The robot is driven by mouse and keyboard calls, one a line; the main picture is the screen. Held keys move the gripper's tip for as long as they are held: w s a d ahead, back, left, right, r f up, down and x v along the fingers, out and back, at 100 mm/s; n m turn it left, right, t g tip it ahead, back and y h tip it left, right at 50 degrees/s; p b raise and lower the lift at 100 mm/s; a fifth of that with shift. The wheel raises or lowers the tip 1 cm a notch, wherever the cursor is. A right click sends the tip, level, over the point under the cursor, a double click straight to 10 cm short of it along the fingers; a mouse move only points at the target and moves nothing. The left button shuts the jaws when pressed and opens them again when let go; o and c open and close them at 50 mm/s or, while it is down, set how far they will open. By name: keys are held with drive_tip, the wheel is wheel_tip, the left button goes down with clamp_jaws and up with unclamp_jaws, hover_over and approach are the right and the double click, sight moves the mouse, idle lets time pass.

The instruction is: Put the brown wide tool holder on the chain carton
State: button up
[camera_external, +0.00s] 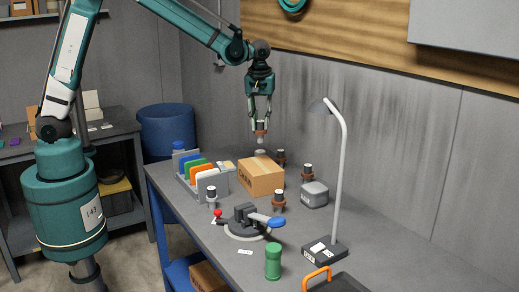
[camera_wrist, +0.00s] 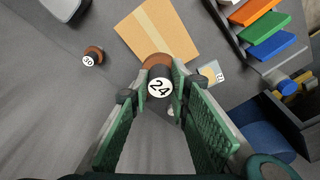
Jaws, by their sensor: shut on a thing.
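My gripper (camera_external: 260,117) is shut on a brown tool holder (camera_external: 260,133) and holds it in the air, above and near the back of the chain carton in the outside view. In the wrist view the held holder (camera_wrist: 156,64) has a wide brown rim and a round white label reading 24; my gripper (camera_wrist: 160,92) has a finger on each side of it. The chain carton (camera_external: 262,178) is a closed brown box with lettering on its side, standing on the bench. Its taped top (camera_wrist: 160,30) lies just beyond the holder in the wrist view, partly covered by it.
Other brown holders stand right of the carton (camera_external: 278,201), (camera_external: 307,173); another is behind it (camera_external: 280,158). A rack of coloured binders (camera_external: 200,172) stands close on the left. A grey box (camera_external: 314,195) and desk lamp (camera_external: 341,170) are right. A clamp (camera_external: 247,222) sits in front.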

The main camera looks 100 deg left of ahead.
sight(260, 142)
drive_tip(key=shift+f, duration=2.9)
drive_tip(key=shift+f, duration=2.1)
drive_tip(key=shift+f, duration=0.1)
drive_tip(key=o, duration=1.1)
drive_tip(key=r, duration=0.4)
drive_tip(key=d+r, duration=0.1)
drive_tip(key=r, duration=0.7)
drive_tip(key=shift+w+d, duration=0.1)
drive_tip(key=shift+d, duration=0.3)
